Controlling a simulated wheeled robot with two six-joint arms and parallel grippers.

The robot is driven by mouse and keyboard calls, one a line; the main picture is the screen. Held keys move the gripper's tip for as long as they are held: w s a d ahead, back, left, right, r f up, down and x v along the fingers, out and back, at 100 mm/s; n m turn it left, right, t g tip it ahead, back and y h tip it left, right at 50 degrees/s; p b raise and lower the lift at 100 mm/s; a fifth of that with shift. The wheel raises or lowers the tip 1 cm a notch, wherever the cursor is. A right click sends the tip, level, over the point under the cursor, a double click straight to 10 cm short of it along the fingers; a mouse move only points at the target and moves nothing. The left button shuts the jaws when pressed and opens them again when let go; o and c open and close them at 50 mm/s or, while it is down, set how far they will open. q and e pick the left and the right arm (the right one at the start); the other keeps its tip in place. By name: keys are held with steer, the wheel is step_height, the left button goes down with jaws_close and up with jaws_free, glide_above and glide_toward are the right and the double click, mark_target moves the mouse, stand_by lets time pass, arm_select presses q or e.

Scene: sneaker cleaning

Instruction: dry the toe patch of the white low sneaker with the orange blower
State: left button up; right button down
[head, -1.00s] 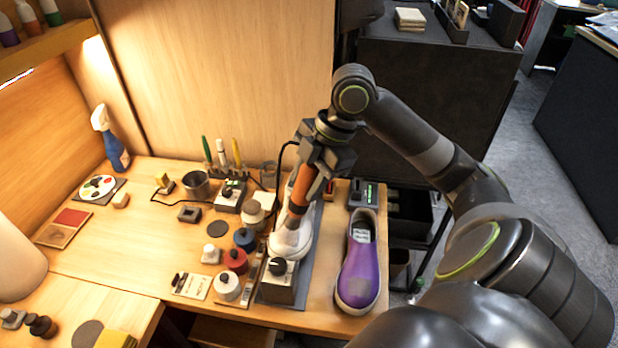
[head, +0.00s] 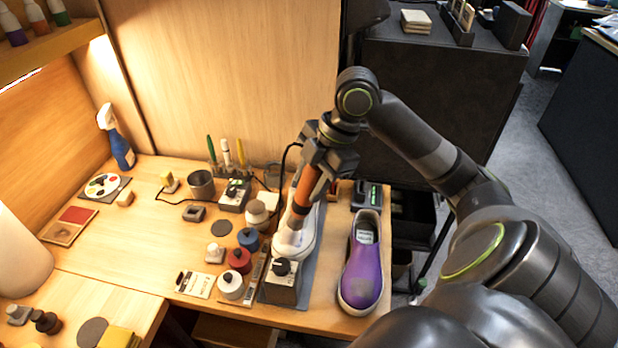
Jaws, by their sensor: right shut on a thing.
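The white low sneaker (head: 283,245) lies on a grey mat (head: 318,248) near the right end of the bench, its toe towards the front edge. My right gripper (head: 312,184) is shut on the orange blower (head: 298,206) and holds it tilted, nozzle down over the front part of the sneaker. The blower and gripper hide much of the sneaker's upper. I cannot tell whether the nozzle touches the shoe or sits just above it. A black cord runs from the blower side to the bench. My left gripper is not in view.
A purple slip-on shoe (head: 364,266) stands right of the mat. A grey box with a black knob (head: 282,280) sits in front of the sneaker's toe. Red (head: 239,260) and blue (head: 248,238) jars and a white-capped jar (head: 231,285) crowd the left side.

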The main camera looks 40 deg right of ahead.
steer(key=shift+s+d+p, duration=0.3)
steer(key=shift+s+d, duration=0.2)
steer(key=shift+s, duration=0.1)
stand_by(0.7)
steer(key=shift+r, duration=0.1)
step_height(320, 180, up, 7)
steer(key=p, duration=0.7)
steer(key=shift+p, duration=0.3)
steer(key=shift+f, duration=0.25)
